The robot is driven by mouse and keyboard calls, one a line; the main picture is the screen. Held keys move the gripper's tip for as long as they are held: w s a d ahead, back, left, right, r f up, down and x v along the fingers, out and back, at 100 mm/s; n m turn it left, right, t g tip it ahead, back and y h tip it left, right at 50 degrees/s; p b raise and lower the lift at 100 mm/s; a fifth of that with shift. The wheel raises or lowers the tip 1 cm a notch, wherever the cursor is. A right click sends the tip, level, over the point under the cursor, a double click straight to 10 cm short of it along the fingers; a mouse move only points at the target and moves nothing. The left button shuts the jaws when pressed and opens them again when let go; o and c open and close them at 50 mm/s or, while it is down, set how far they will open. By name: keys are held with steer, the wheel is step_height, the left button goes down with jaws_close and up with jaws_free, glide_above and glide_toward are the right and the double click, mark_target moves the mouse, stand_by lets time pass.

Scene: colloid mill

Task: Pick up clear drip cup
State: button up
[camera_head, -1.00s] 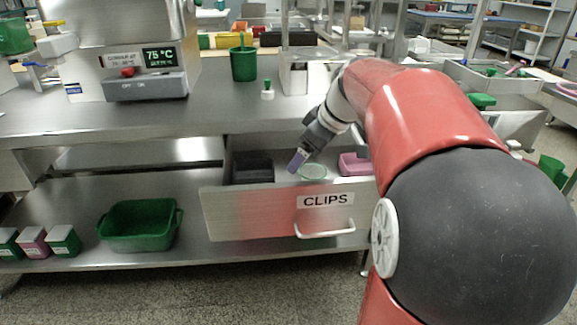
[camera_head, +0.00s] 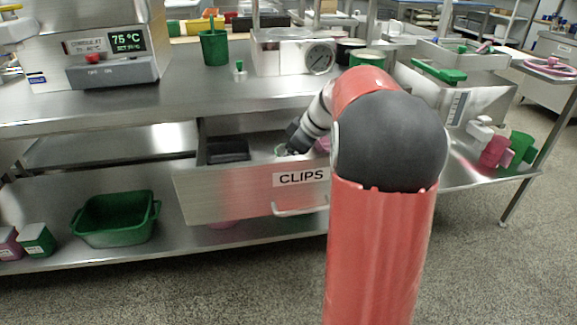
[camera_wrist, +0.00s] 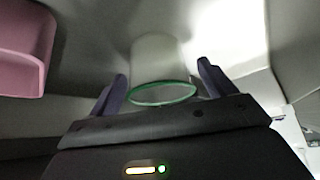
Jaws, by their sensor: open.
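The clear drip cup (camera_wrist: 160,62) stands in the open CLIPS drawer, a translucent cup with a green rim. In the wrist view it lies ahead of my gripper (camera_wrist: 162,84), with one finger on each side of its rim. The fingers are open, and I see a gap on the right side; contact on the left is not clear. In the head view my gripper (camera_head: 292,148) reaches down into the drawer (camera_head: 245,195), and only a sliver of the cup (camera_head: 280,150) shows beside it.
A pink tray (camera_wrist: 22,45) sits in the drawer near the cup; a black bin (camera_head: 227,150) is at the drawer's left. The drawer walls are close around my gripper. The counter (camera_head: 130,105) overhangs behind. A green tub (camera_head: 116,222) rests on the lower shelf.

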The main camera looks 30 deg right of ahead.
steer(key=shift+w+f, duration=0.1)
steer(key=shift+c, duration=0.4)
steer(key=c, duration=1)
